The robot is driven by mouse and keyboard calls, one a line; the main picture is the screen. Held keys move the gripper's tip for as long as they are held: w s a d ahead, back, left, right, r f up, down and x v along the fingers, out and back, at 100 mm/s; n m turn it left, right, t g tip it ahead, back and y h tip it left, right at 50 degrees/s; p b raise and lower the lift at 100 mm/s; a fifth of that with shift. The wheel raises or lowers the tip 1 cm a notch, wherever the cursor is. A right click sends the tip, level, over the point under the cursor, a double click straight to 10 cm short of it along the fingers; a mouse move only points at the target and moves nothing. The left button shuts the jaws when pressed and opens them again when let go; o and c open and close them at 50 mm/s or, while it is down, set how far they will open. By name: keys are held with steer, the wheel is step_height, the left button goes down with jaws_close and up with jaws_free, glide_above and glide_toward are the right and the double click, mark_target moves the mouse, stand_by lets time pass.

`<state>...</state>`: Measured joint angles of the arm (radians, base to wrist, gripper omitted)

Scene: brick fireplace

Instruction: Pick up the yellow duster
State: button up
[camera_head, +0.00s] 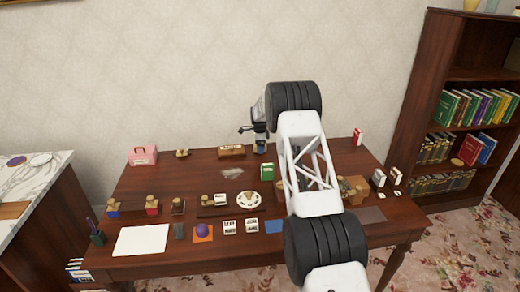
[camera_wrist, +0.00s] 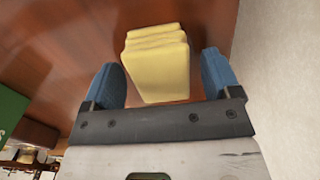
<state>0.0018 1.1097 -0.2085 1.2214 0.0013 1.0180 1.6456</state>
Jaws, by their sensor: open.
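The yellow duster (camera_wrist: 157,68) is a folded, layered pale-yellow block in the wrist view, lying on the brown wooden table (camera_wrist: 75,40). My gripper (camera_wrist: 160,72) is open, with one blue finger on each side of the duster in that view. A gap shows between the duster and each finger; whether the fingers are down at its height I cannot tell. In the head view my gripper (camera_head: 260,148) is near the back edge of the table, and I cannot make out the duster there.
A green box (camera_head: 266,171) stands in front of my gripper, and a brown box (camera_head: 232,152) lies to its left. The patterned wall (camera_head: 180,60) rises close behind. Several small items and a white sheet (camera_head: 141,240) line the front of the table. A bookshelf (camera_head: 445,100) stands right.

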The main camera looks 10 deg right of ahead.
steer(key=shift+c, duration=0.2)
steer(key=c, duration=1)
steer(key=shift+o, duration=0.2)
steer(key=shift+r, duration=0.15)
steer(key=shift+r, duration=1.55)
steer(key=shift+s+r, duration=0.1)
steer(key=shift+s, duration=0.1)
steer(key=shift+s+r, duration=0.25)
steer(key=shift+s, duration=2.35)
steer(key=shift+s+r, duration=0.2)
steer(key=shift+s, duration=2.35)
steer(key=shift+s+r, duration=0.25)
steer(key=shift+s, duration=2.35)
